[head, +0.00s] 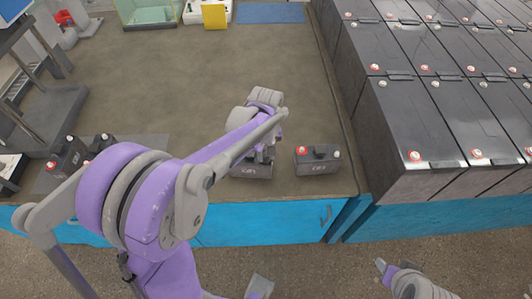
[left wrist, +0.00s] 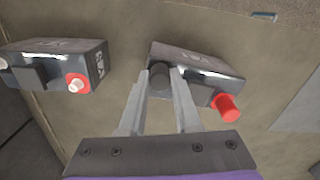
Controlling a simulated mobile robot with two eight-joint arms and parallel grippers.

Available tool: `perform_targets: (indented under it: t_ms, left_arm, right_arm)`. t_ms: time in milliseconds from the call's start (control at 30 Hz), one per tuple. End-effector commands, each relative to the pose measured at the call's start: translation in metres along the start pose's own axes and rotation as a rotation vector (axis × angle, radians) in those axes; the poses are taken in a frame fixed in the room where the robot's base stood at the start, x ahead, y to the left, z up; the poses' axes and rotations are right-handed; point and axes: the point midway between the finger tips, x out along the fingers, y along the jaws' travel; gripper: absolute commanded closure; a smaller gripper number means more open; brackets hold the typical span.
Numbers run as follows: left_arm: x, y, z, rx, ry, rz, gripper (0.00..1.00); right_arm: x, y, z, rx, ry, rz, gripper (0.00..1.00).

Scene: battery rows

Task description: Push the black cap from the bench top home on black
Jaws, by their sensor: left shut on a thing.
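The black cap (left wrist: 158,76) is a short dark cylinder between the fingertips of my left gripper (left wrist: 157,88), which is shut on it. The cap is at the end of a dark battery (left wrist: 195,68) opposite its red cap (left wrist: 226,106). Whether the cap is fully down on the black post is hidden by the fingers. In the head view the same battery (head: 252,170) stands near the bench's front edge, and my left gripper (head: 263,150) reaches down over it. My right gripper (head: 380,267) is low at the right, in front of the bench, small and unclear.
A second battery (head: 318,161) stands just right, with a red post and a pale one. Large black batteries (head: 415,110) fill the right side. More small batteries (head: 68,155) stand at the left. The middle of the bench top (head: 190,70) is clear.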

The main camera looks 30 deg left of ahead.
Motion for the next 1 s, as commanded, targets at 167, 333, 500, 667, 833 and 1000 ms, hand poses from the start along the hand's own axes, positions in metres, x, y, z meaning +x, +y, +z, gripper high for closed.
perform_targets:
  t_ms: [167,333,500,667,833,1000]
  left_arm:
    - [0.0009,0.0,0.0001,0.0,0.0,0.0,1.0]
    - [0.0009,-0.0001,0.0001,0.0,0.0,0.0,0.62]
    - [0.0008,0.0,0.0001,0.0,0.0,0.0,0.34]
    - [0.0007,0.0,0.0,0.0,0.0,0.0,0.34]
    - [0.0007,0.0,0.0,0.0,0.0,0.0,0.1]
    - [0.0007,0.0,0.0,0.0,0.0,0.0,0.04]
  right_arm:
    - [0.0004,0.0,0.0003,0.0,0.0,0.0,0.5]
    - [0.0004,0.0,0.0003,0.0,0.0,0.0,0.5]
    - [0.0004,0.0,0.0003,0.0,0.0,0.0,0.5]
    - [0.0004,0.0,0.0003,0.0,0.0,0.0,0.5]
    - [0.0004,0.0,0.0003,0.0,0.0,0.0,0.5]
    - [0.0004,0.0,0.0003,0.0,0.0,0.0,0.5]
